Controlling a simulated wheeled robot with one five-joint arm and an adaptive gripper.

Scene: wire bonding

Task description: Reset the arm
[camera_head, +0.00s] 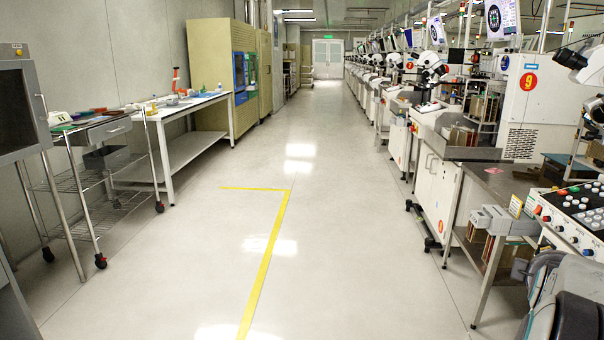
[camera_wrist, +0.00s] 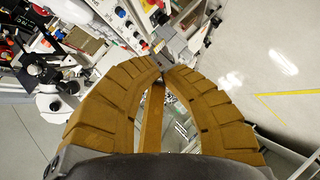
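My gripper (camera_wrist: 163,67) shows in the wrist view as two brown ribbed fingers. Their tips come together near the middle of the picture, and I see nothing held between them. A grey part (camera_wrist: 178,48) lies just beyond the tips; I cannot tell how far off it is. In the head view, grey and dark parts of my arm show at the lower right corner, beside the workbench; the fingers are out of sight there.
A control panel with buttons (camera_head: 575,215) and grey boxes (camera_head: 503,221) stand at the right, close to my arm. Machines line the right side. A wire cart (camera_head: 88,188) and a white table (camera_head: 185,108) stand left. The aisle floor (camera_head: 330,215) with its yellow line (camera_head: 265,265) is clear.

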